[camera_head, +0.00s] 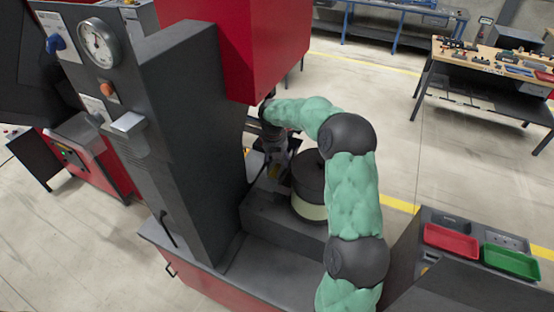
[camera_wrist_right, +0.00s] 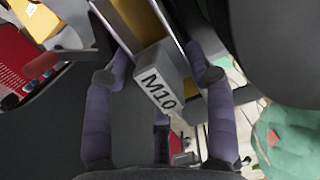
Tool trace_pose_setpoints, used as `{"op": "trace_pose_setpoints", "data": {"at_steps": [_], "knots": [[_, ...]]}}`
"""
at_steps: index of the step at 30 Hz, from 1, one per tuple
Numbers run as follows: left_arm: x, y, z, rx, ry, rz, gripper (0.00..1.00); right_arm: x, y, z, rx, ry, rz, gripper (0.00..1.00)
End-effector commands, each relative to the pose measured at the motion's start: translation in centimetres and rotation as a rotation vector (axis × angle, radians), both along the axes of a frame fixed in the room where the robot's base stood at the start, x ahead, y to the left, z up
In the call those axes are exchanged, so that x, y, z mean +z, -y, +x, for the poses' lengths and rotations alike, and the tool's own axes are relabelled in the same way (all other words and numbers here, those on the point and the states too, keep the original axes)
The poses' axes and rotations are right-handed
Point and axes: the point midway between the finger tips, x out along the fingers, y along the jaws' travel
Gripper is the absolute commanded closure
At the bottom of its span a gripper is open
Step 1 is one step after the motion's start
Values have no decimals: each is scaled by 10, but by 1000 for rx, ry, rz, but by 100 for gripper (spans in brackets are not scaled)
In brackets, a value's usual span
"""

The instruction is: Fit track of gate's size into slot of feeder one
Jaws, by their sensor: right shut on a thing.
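A dark round bowl feeder (camera_head: 309,184) with a pale lower band stands just right of the gripper. I cannot make out the slot or whether the track touches it. My left gripper is not in view.
The dark column (camera_head: 192,115) with a gauge and a red overhead box (camera_head: 240,45) crowd the gripper's left and top. A red tray (camera_head: 451,240) and a green tray (camera_head: 511,262) sit at lower right. A yellow part (camera_wrist_right: 38,18) shows in the wrist view.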

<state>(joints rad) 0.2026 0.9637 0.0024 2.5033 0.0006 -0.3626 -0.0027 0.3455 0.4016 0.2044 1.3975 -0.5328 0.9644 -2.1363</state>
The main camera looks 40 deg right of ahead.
Motion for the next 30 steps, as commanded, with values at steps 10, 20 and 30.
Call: {"op": "trace_pose_setpoints", "data": {"at_steps": [10, 20, 30], "knots": [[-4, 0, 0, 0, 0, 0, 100, -7, 0, 0, 0, 0, 0, 92], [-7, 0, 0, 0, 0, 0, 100, -14, 0, 0, 0, 0, 0, 92], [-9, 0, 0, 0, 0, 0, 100, -19, 0, 0, 0, 1, 0, 28]]}}
